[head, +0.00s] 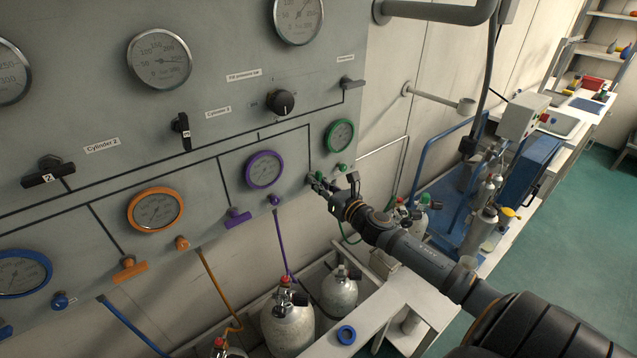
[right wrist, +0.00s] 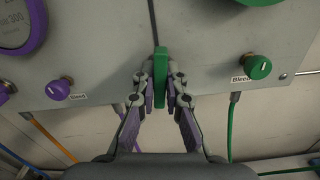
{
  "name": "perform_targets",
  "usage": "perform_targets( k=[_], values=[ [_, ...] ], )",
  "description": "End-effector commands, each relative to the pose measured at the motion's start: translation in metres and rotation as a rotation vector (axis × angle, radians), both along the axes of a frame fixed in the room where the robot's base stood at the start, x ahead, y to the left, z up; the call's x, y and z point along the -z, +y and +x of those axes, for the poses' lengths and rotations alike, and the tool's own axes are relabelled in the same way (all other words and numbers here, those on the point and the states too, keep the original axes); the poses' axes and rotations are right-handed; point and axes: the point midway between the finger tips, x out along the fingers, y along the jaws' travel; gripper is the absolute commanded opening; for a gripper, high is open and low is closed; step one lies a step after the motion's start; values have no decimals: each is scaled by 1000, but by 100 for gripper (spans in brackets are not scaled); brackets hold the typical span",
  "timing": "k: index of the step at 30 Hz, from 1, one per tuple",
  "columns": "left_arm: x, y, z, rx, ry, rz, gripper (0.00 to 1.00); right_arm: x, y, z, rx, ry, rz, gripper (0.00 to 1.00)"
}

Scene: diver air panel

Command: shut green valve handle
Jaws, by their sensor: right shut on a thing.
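The green valve handle (right wrist: 160,77) is on the grey panel, in the middle of the right wrist view. It stands upright in that view, in line with the black line running to it from above. My right gripper (right wrist: 160,88) is shut on it, one finger on each side. In the head view my right gripper (head: 318,184) is at the panel's lower right, below the green-rimmed gauge (head: 340,136), and mostly hides the handle. My left gripper is not in view.
A green bleed knob (right wrist: 258,67) is right of the handle, and a purple knob (right wrist: 60,89) is left. The purple handle (head: 238,217) and orange handle (head: 130,268) are further left on the panel. Gas cylinders (head: 287,323) stand below, beside a white bench (head: 395,293).

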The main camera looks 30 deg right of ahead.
Motion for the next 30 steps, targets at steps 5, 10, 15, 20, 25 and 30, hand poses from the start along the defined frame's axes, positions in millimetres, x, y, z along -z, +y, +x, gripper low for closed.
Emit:
perform_targets(
  k=[5, 10, 15, 20, 25, 30],
  values=[
    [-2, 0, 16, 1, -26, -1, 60, 0, 0, 0, 1, 0, 0, 0],
    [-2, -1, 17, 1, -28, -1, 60, 0, 0, 0, 1, 1, 12, 0],
    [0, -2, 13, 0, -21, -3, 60, 0, 0, 0, 1, 6, 68, 0],
    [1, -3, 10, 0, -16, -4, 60, 0, 0, 0, 1, 13, 173, 0],
    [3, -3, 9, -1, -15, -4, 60, 0, 0, 0, 0, 25, 324, 0],
    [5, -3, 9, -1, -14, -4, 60, 0, 0, 0, 0, 38, 486, 0]
  ],
)
